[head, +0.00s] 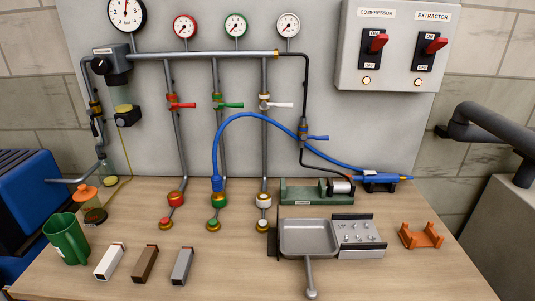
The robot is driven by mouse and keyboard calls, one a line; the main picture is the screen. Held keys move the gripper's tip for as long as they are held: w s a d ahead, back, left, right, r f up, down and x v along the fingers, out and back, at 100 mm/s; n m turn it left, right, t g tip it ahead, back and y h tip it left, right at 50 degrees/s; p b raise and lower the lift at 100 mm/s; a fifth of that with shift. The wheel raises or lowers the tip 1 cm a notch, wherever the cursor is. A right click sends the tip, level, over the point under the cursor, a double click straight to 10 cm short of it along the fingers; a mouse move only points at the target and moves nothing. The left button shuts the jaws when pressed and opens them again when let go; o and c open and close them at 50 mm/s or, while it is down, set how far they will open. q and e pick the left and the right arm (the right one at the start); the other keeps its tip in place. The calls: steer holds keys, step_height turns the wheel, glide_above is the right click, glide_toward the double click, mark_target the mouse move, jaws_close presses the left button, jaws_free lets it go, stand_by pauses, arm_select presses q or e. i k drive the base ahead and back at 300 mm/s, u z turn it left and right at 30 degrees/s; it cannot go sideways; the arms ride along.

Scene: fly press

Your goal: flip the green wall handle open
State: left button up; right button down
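The green wall handle (230,105) is on the second of the vertical pipes on the back panel. It sticks out to the right of its pipe, roughly level, across the pipe. The blue hose arches just below and to the right of it. A red handle (184,105) is to its left, a white handle (281,104) to its right, and a blue handle (317,138) lower at the right. These also stick out to the right. Neither of my grippers is in view.
The blue hose (241,115) runs from the green pipe's foot to a blue tool (392,178). On the bench stand a green jug (67,238), several small blocks (145,264), a grey pan (309,238) and an orange stand (421,236). The bench front is mostly clear.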

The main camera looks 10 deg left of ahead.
mark_target(215, 105)
steer(key=z, duration=2.1)
steer(key=k, duration=0.65)
steer(key=u, duration=1.5)
